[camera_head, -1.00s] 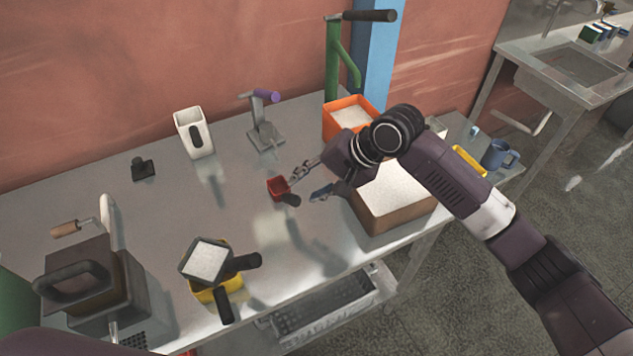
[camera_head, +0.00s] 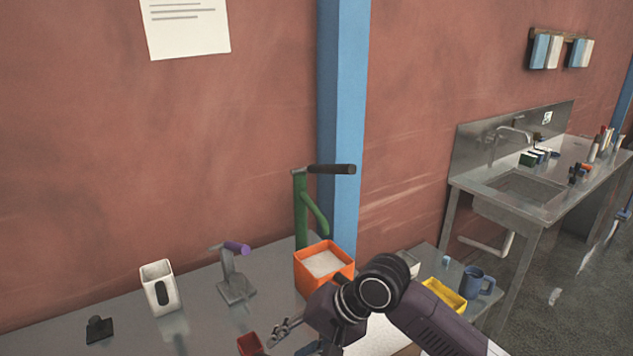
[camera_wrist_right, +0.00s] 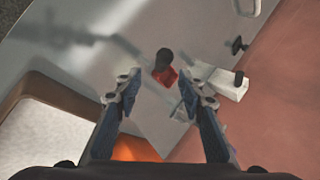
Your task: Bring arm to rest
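My right arm comes in from the lower right in the head view. Its gripper (camera_head: 294,340) is partly cut off by the bottom edge there, beside a small red scoop (camera_head: 250,344). In the right wrist view the right gripper (camera_wrist_right: 158,95) is open, its two blue-padded fingers wide apart with nothing between them. The red scoop (camera_wrist_right: 164,76) with its dark handle lies on the table beyond the fingertips, apart from them. My left gripper is not in view.
An orange bin of white powder (camera_head: 323,265) stands by a green lever press (camera_head: 302,208). A white container (camera_head: 160,288), a purple-handled press (camera_head: 235,272), a yellow tray (camera_head: 444,294) and a blue mug (camera_head: 476,285) are on the table. A sink bench (camera_head: 520,190) stands at right.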

